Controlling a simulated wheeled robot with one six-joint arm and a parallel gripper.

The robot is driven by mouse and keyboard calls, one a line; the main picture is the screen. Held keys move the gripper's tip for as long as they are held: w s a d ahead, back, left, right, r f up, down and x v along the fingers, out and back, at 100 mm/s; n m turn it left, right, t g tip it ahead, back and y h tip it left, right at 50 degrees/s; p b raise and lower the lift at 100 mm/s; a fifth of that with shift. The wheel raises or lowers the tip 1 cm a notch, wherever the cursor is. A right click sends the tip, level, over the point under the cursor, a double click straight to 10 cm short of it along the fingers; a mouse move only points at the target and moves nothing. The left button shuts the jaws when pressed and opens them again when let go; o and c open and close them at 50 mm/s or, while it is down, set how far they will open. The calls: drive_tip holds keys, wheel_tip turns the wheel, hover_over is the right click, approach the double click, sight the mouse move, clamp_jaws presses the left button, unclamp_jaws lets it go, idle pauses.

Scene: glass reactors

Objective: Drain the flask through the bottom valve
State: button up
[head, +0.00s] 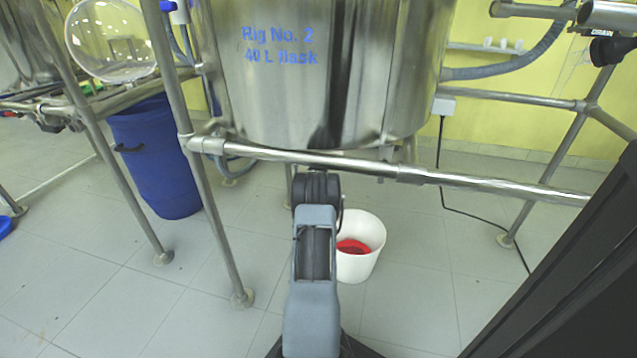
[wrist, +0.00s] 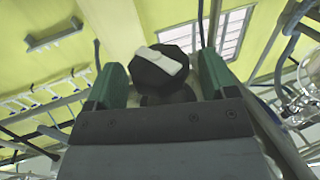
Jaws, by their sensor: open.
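The flask (head: 330,85) is a large steel vessel marked "Rig No. 2 40 L flask", hung in a pipe frame. In the wrist view, a black many-sided knob (wrist: 150,80) with a white bar (wrist: 160,60) across it looks like the bottom valve. The bar lies slightly tilted across the picture. My gripper (wrist: 161,78) is open, its green fingers on either side of the knob, with a gap visible at least on the left. In the head view my gripper is hidden under the flask. A white bucket (head: 362,262) with something red inside stands on the floor below.
A chrome rail (head: 470,184) crosses in front of the flask's bottom, above my arm. Frame legs stand left and right. A blue bin (head: 158,160) stands at left, and a black cable (head: 470,214) runs down at right.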

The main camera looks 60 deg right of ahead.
drive_tip(key=shift+w+d, duration=0.2)
drive_tip(key=shift+d, duration=0.05)
drive_tip(key=c, duration=0.9)
drive_tip(key=shift+a, duration=0.15)
drive_tip(key=shift+s, duration=0.1)
drive_tip(key=shift+r+t, duration=0.1)
drive_tip(key=shift+t, duration=0.2)
